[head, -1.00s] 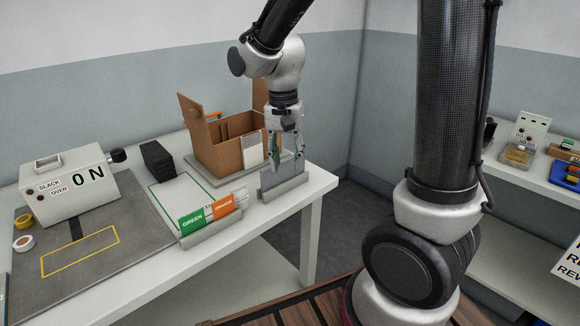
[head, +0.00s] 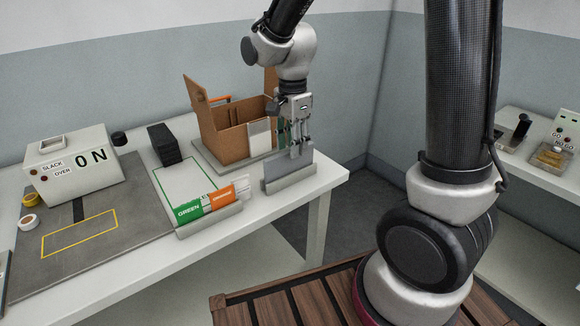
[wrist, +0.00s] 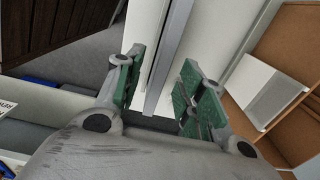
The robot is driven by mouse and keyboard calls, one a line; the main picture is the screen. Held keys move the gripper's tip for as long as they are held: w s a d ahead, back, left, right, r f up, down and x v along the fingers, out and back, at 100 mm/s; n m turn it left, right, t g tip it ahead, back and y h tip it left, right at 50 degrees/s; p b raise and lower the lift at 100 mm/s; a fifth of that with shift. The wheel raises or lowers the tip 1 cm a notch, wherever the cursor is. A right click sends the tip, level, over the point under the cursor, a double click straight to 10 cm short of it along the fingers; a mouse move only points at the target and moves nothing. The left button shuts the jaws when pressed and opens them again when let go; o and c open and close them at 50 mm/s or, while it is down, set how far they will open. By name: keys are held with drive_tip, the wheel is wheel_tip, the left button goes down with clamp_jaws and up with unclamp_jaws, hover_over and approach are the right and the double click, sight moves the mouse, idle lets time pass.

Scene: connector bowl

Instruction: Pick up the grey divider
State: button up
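The grey divider (head: 276,172) is a thin flat panel standing upright in a low grey holder (head: 290,182) near the table's right end. In the wrist view the divider (wrist: 168,58) shows nearly edge-on as a narrow grey strip. My gripper (head: 296,150) points down at the divider's top edge. In the wrist view my gripper (wrist: 158,90) is open, with its green-padded fingers on either side of the strip and a gap visible on both sides. How far down the panel the fingertips reach is hard to tell.
An open cardboard box (head: 228,140) with upright inserts stands just behind and left of the holder. A stand with green and orange cards (head: 208,208) is to the left. A black block (head: 164,145) and the ON machine (head: 75,170) stand further left.

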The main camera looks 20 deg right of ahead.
sight(290, 167)
drive_tip(key=f, duration=0.5)
drive_tip(key=shift+a, duration=0.3)
drive_tip(key=shift+r, duration=0.1)
clamp_jaws()
